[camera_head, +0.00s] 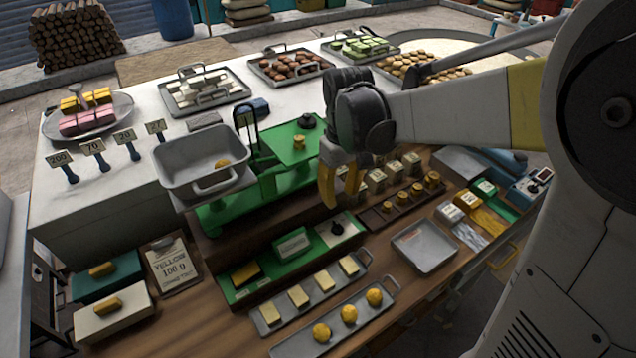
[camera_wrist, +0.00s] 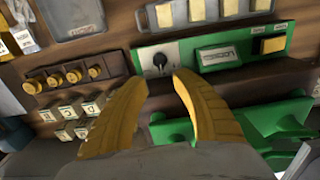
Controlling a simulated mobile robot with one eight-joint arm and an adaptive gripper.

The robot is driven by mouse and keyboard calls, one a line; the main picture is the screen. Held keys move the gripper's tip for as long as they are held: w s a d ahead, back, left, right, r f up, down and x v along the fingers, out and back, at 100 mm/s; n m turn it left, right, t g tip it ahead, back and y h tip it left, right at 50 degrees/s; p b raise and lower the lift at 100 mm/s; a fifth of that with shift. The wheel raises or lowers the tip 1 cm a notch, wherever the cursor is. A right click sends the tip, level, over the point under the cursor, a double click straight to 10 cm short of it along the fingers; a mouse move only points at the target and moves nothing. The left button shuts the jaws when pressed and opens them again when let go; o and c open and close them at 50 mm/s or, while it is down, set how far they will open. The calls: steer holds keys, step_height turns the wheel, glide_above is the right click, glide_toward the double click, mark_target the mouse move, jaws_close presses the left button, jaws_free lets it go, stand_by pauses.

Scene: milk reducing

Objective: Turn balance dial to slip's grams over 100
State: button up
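The balance dial is a dark knob (camera_head: 337,228) on a pale plate at the right end of a green panel (camera_head: 262,262); it also shows in the wrist view (camera_wrist: 160,60). A slip (camera_head: 172,268) at the left reads "YELLOW 100 G", with a smaller last line I cannot read surely. The green balance (camera_head: 255,190) carries a grey pan (camera_head: 203,155) with a small yellow piece in it. My gripper (camera_head: 340,200) is open and empty above the panel, behind the dial. In the wrist view its yellow fingers (camera_wrist: 160,82) are apart, with the dial beyond and between their tips.
Brass weights (camera_head: 403,198) and small labelled blocks (camera_head: 376,178) stand right of my gripper. Trays of pale blocks (camera_head: 298,295) and yellow balls (camera_head: 348,314) lie in front of the panel. An empty grey tray (camera_head: 425,246) is at the right.

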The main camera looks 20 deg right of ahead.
mark_target(338, 224)
step_height(338, 224, down, 11)
steer(key=b, duration=0.3)
steer(key=shift+r, duration=0.1)
jaws_close()
